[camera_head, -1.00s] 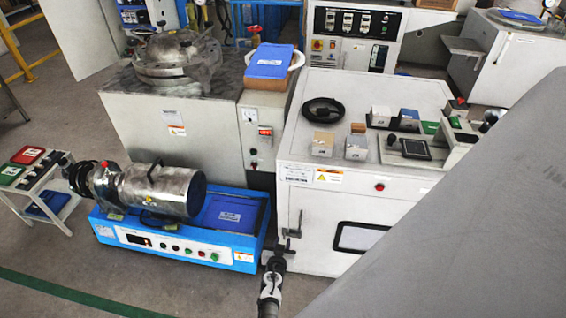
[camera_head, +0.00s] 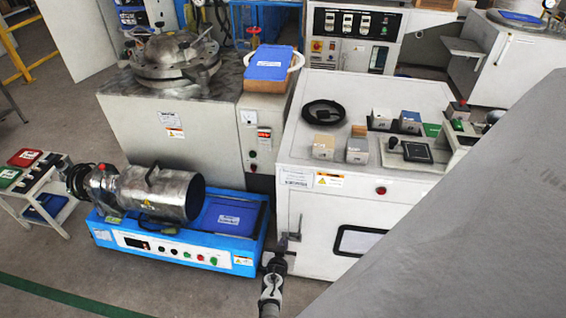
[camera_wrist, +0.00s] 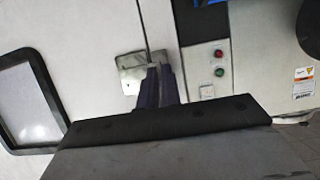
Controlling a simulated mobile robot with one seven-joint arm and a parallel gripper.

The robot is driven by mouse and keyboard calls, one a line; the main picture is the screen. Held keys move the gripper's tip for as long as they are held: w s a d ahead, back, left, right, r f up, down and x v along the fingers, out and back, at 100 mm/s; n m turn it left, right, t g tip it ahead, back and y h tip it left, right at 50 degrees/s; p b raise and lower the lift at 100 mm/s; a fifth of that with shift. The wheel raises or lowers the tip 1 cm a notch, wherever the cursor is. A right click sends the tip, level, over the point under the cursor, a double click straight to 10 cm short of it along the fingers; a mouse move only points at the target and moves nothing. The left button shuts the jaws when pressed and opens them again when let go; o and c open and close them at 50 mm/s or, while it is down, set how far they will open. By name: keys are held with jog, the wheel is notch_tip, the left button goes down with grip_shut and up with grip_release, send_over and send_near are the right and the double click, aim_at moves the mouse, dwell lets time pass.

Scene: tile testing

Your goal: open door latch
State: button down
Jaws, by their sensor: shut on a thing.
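The door latch (camera_head: 290,237) is a small dark metal handle on the left edge of the white cabinet's front door (camera_head: 318,228). In the wrist view its metal latch plate (camera_wrist: 132,72) sits beside the door's edge seam. My gripper (camera_head: 280,252) is at the latch, low on the cabinet's left side. In the wrist view my gripper (camera_wrist: 158,78) has its dark fingers close together over the latch handle, hiding most of it. The door looks flush with the cabinet.
A blue machine (camera_head: 180,245) with a metal cylinder stands close on the left. My large grey arm part covers the lower right. Boxes and small devices lie on the cabinet top (camera_head: 345,100). Floor is open at the front left.

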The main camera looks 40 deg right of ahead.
jog(key=shift+s, duration=0.1)
jog(key=s+d+n+t+y+b, duration=0.3)
jog(key=s+n+y, duration=0.4)
jog(key=n+y, duration=0.8)
jog(key=shift+d+y+b, duration=0.25)
jog(key=shift+y+b, duration=0.05)
jog(key=shift+y, duration=0.3)
jog(key=c, duration=1.6)
grip_release()
jog(key=shift+s, duration=0.1)
